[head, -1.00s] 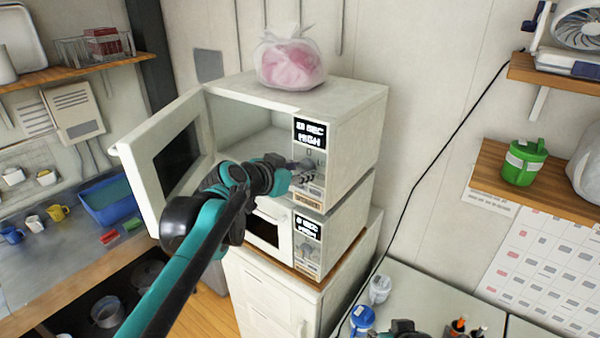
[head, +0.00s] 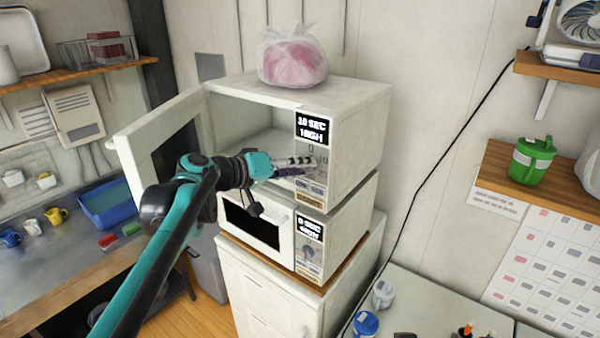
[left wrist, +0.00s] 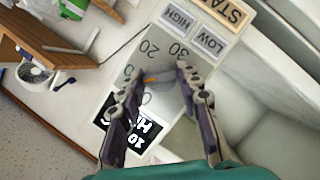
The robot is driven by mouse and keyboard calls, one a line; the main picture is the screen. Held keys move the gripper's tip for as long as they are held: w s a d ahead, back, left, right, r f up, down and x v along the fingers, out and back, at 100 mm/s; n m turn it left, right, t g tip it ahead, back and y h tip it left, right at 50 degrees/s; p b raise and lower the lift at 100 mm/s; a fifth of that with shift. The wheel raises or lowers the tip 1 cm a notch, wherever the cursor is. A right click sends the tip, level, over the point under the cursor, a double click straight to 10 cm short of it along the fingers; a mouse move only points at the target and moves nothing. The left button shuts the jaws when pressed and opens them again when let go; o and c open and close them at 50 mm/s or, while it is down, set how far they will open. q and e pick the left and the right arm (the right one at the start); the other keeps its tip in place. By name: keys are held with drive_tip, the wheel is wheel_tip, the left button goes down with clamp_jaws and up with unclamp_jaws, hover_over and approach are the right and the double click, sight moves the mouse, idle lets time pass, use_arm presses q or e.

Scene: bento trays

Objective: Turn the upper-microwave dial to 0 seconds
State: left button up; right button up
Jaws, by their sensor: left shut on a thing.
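The upper microwave (head: 355,130) stands on top of another, with its door (head: 150,150) swung open to the left. Its display (head: 312,128) reads a two-digit number of seconds ending in 0, apparently 10, with HIGH below. My left gripper (head: 308,165) is at its control panel, covering the dial in the head view. In the left wrist view, the fingers of my left gripper (left wrist: 154,80) are shut on the grey dial (left wrist: 162,90), one on each side. An orange mark shows on the dial between the fingertips. My right gripper is not clearly in view.
The lower microwave (head: 345,225) has its own display, and its door is closed. A pink-filled bag (head: 292,62) sits on the upper microwave. LOW and HIGH buttons (left wrist: 178,20) and a START button lie close to the dial. Wall shelves flank the microwaves.

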use_arm(q)
drive_tip(key=shift+a+f+n+t+h+b, duration=0.1)
drive_tip(key=shift+n+h+b, duration=0.55)
drive_tip(key=shift+n, duration=0.5)
drive_tip(key=shift+d+f+n+t+h+b, duration=0.1)
drive_tip(key=shift+n+h+b, duration=0.3)
drive_tip(key=shift+n+b, duration=0.6)
drive_tip(key=shift+a+n+t+h+b, duration=0.1)
drive_tip(key=shift+n+h+b, duration=0.45)
drive_tip(key=shift+n, duration=0.8)
drive_tip(key=o, duration=1.2)
drive_tip(key=shift+w, duration=0.1)
drive_tip(key=shift+c, duration=0.2)
drive_tip(key=v, duration=1.2)
drive_tip(key=shift+f, duration=0.1)
